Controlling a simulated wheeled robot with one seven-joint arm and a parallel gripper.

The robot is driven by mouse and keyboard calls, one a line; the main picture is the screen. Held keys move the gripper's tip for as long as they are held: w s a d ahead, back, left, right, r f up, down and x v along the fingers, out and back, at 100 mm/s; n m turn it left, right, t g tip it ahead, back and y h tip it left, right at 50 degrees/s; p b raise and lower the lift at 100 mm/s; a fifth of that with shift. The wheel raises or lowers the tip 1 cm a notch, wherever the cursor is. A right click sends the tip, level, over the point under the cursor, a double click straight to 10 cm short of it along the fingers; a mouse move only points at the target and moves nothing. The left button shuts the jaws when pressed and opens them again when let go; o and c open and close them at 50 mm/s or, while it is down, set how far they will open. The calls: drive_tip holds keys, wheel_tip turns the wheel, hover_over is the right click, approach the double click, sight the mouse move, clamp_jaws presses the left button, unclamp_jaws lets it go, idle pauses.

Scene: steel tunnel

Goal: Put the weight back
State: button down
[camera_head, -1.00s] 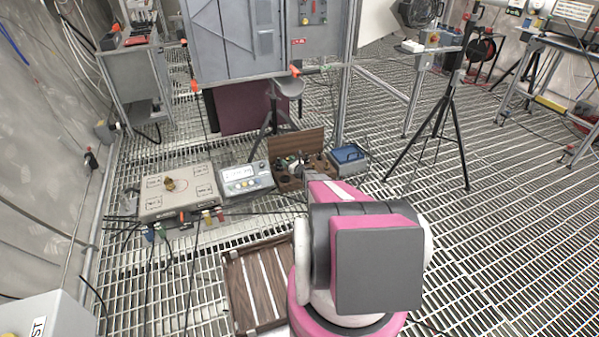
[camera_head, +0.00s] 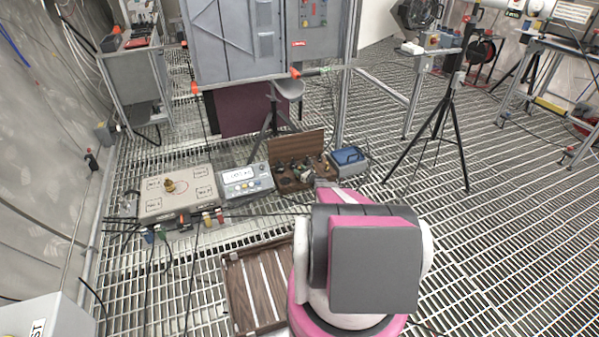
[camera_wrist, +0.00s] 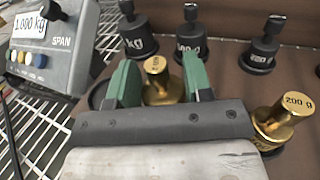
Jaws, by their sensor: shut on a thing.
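My gripper (camera_wrist: 160,64) has green fingers, shut on a brass weight (camera_wrist: 157,84) that stands upright between them. The gripper is over the open wooden weight case (camera_head: 290,147), among its weights; whether the held weight touches the case floor I cannot tell. A brass weight marked 200 g (camera_wrist: 285,120) is right of the gripper. Several black weights (camera_wrist: 262,48) stand in a row beyond it. In the head view my arm hides most of the gripper. Another brass weight (camera_head: 169,186) sits on the scale plate (camera_head: 180,204).
A scale indicator (camera_head: 246,180) with a display is left of the case and also shows in the wrist view (camera_wrist: 60,50). A blue-topped box (camera_head: 348,157) is right of the case. A slatted wooden crate (camera_head: 235,290) lies in front. A tripod (camera_head: 440,130) stands further right.

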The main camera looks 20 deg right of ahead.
idle(0.3)
drive_tip(key=c, duration=0.5)
unclamp_jaws()
drive_tip(key=shift+f, duration=0.1)
